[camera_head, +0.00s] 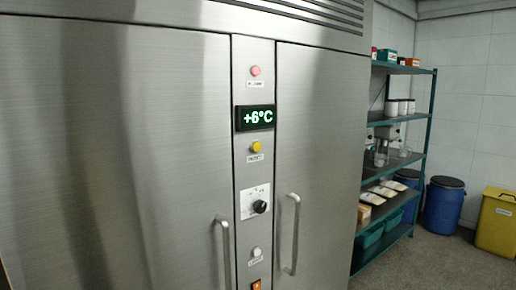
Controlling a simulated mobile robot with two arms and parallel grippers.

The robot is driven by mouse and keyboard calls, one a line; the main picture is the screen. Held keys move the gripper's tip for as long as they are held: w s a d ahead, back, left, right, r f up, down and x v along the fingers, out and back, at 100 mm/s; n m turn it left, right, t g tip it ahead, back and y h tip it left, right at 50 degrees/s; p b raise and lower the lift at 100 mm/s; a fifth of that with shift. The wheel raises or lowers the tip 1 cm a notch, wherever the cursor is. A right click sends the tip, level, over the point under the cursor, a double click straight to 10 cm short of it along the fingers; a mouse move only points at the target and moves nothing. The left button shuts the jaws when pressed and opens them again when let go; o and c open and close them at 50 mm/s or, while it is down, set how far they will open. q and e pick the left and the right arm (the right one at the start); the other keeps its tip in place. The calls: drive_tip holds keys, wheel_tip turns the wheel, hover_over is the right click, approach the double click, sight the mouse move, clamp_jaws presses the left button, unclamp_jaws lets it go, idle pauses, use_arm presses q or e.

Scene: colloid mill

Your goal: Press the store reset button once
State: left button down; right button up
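A tall stainless steel cabinet (160,150) fills the left and middle of the head view. A narrow control panel runs between its two doors. The panel has a red round button (255,71) at the top, a yellow round button (256,147) below the display, and a white round button (256,252) low down. Each has a small label beneath it, too small to read surely, so I cannot tell which one is the store reset button. Neither of my grippers is in view.
The display (255,118) reads +6°C. A black knob (260,206) and an orange switch (256,285) are on the panel. Door handles (291,235) stick out on both sides. A green shelf rack (429,125), blue drums (443,205) and a yellow bin (496,222) stand right.

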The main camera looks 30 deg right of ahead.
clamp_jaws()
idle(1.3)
